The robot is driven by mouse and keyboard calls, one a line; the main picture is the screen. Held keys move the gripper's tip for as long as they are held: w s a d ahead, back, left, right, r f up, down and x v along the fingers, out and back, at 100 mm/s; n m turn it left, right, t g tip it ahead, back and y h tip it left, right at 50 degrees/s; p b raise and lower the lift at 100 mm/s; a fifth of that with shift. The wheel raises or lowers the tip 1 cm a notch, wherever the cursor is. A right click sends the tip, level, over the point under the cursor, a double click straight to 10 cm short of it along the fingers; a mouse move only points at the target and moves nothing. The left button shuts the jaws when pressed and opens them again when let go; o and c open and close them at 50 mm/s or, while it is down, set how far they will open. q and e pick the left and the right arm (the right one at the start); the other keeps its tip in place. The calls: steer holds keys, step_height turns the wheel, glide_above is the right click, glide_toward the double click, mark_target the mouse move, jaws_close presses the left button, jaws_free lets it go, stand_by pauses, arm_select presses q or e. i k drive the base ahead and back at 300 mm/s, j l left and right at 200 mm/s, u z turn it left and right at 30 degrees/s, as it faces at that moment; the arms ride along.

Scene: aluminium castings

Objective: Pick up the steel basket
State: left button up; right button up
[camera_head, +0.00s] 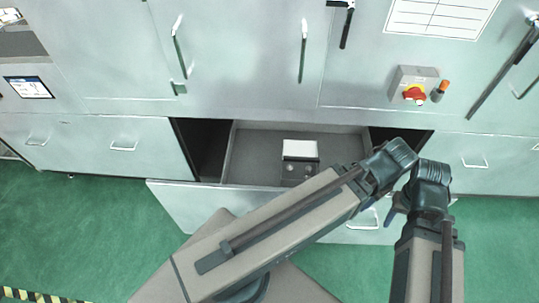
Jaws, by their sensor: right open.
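I cannot clearly make out a steel basket. A small box-like object (299,151) with a white top and a dark front with round marks sits inside the open drawer (252,150). My arm crosses in front of the drawer and hides its lower right part. My right gripper (396,206) shows only as small dark parts beside the dark joints, at the drawer's right front. It is open, and nothing shows between its fingers. It is apart from the box-like object. My left gripper is not in view.
Grey cabinets with handles line the back. The open drawer's front panel (180,205) juts out over the green floor (80,235). Striped tape (35,296) marks the floor at lower left.

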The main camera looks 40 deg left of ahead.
mark_target(301, 154)
steer(key=k+j, duration=0.1)
steer(key=j, duration=0.3)
steer(key=k+j, duration=0.15)
steer(key=j, duration=0.25)
steer(key=k+j, duration=0.1)
steer(key=j, duration=0.3)
steer(key=k+j, duration=0.15)
steer(key=j, duration=0.25)
